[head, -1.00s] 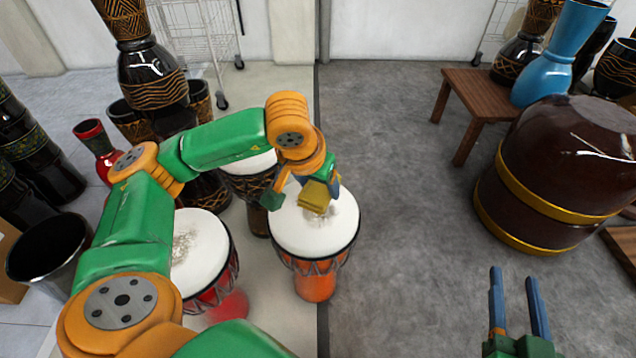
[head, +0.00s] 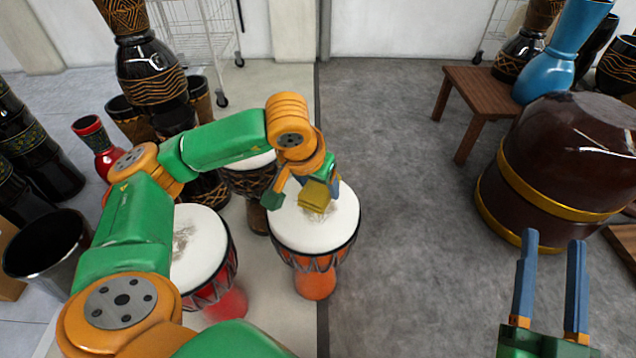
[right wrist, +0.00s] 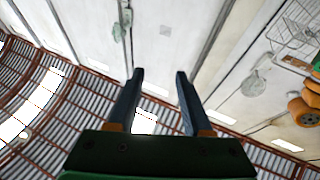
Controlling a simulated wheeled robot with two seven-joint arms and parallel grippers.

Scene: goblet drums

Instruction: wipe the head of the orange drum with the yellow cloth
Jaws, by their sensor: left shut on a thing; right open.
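The orange drum (head: 315,282) stands upright in the middle of the head view, with a white head (head: 290,228) that bears a greyish smudge near its centre. My left gripper (head: 311,192) is shut on the yellow cloth (head: 315,196) and holds it over the drum head, beside the smudge. I cannot tell whether the cloth touches the head. The gripper and cloth hide part of the drum head. My right gripper (head: 549,245) is open and empty at the lower right; it also shows open in the right wrist view (right wrist: 159,75).
A red drum (head: 201,250) with a smudged white head stands left of the orange drum, partly behind my left arm. Another drum (head: 245,180) stands behind. A large brown drum (head: 570,160) and a wooden stool (head: 480,90) stand right. The grey floor between is clear.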

